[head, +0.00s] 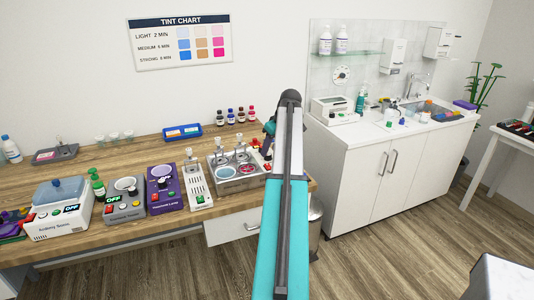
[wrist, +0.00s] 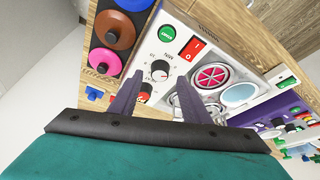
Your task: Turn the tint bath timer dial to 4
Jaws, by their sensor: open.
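The tint bath shows in the wrist view as a white panel (wrist: 210,22) beside two round wells, one pink (wrist: 211,75) and one pale blue (wrist: 239,95). Its timer dial (wrist: 160,70) is a black knob on a white scale marked MIN; I cannot read its setting. My gripper (wrist: 160,79) is open and empty, its fingertips showing either side of the dial; I cannot tell whether they touch the panel. In the head view the bath (head: 230,184) stands on the wooden counter, its right end hidden by my arm. My gripper is mostly hidden there too.
A red rocker switch (wrist: 192,48) and green button (wrist: 168,32) sit close to the dial. A dark rack (wrist: 98,44) with coloured round pots lies alongside. Left of the bath stand a white strip device (head: 198,187) and purple device (head: 164,188). Small bottles (head: 230,117) stand behind.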

